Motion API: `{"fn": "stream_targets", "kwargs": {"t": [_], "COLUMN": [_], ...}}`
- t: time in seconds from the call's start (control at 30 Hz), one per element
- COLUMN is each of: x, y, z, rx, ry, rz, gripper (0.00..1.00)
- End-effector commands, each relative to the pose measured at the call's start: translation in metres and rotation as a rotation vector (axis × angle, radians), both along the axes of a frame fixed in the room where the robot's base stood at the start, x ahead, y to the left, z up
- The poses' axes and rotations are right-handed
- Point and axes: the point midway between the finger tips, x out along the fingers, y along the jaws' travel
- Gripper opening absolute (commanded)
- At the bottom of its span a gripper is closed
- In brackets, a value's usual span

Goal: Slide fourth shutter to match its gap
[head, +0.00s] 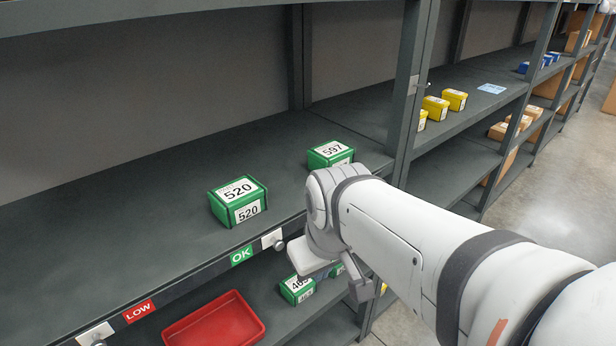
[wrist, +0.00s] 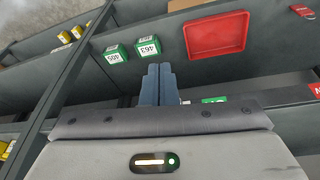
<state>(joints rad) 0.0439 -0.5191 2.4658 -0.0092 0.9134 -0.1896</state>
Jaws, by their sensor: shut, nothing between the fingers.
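Two small white sliding plates with round knobs sit on the shelf's front rail in the head view. One plate (head: 272,239) is just right of the green OK label (head: 241,255). The other plate (head: 96,334) is left of the red LOW label (head: 139,311). I cannot tell which is the fourth shutter. My gripper (wrist: 158,72) is shut and empty, its blue-grey fingers together in the wrist view. It hangs in front of the shelf edge, right of the OK plate in the head view. My arm hides part of the rail there.
Green boxes 520 (head: 238,201) and 597 (head: 331,154) stand on the upper shelf. Boxes 463 (wrist: 148,47) and 465 (wrist: 116,53) and a red tray (wrist: 216,36) are on the lower shelf. Yellow boxes (head: 435,108) stand beyond the upright (head: 410,80). The upper shelf's left is bare.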

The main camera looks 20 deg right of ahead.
Motion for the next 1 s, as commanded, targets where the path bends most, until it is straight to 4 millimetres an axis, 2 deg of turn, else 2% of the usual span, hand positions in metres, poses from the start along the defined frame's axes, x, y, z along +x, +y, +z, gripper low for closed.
{"fn": "stream_targets", "kwargs": {"t": [0.27,0.6,0.8,1.0], "x": [0.054,0.125,0.149,0.155], "y": [-0.028,-0.066,-0.08,-0.085], "z": [0.036,0.074,0.086,0.089], "rx": [-0.286,-0.611,-0.698,-0.721], "ry": [0.066,0.261,0.361,0.394], "rz": [0.639,1.501,1.808,1.903], "gripper": [0.0,0.0,0.0,0.0]}}
